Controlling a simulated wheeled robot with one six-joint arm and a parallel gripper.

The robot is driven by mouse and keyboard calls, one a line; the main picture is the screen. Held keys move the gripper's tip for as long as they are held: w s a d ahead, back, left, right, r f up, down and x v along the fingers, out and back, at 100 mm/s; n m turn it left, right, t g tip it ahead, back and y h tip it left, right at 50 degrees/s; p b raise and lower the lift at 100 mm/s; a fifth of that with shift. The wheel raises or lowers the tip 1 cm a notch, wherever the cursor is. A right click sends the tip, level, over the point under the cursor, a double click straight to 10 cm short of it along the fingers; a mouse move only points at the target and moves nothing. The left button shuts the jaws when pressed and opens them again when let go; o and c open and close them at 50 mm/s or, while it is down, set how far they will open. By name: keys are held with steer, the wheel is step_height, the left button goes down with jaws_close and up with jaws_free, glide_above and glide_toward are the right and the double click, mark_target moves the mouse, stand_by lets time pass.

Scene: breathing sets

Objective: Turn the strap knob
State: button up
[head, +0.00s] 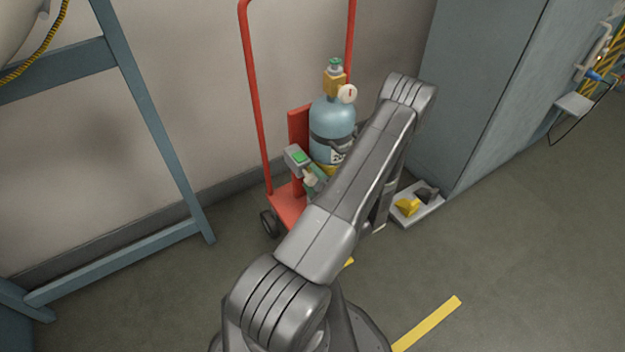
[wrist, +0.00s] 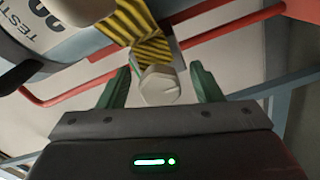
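The strap knob is a pale, faceted knob (wrist: 160,86) in the wrist view, in front of a yellow-and-black striped piece (wrist: 152,48). My gripper (wrist: 163,88) is open, with one green finger on each side of the knob and a visible gap on both sides. I cannot tell how far the fingertips reach along it. In the head view the pale knob (head: 310,179) shows low beside the blue cylinder (head: 331,118), left of my arm. A dark strap goes around the cylinder. My arm hides most of my gripper there.
The cylinder stands on a red hand cart (head: 285,206) against the wall. A grey box with a green top (head: 297,157) is beside it. A blue-grey frame (head: 150,120) stands left, a cabinet (head: 480,90) right.

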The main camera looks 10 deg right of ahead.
steer(key=p+v, duration=0.1)
steer(key=v, duration=1.2)
steer(key=shift+s+p, duration=0.3)
steer(key=shift+s, duration=0.1)
steer(key=shift+d, duration=0.1)
steer(key=b+x, duration=0.1)
steer(key=x, duration=1.3)
steer(key=shift+b, duration=0.3)
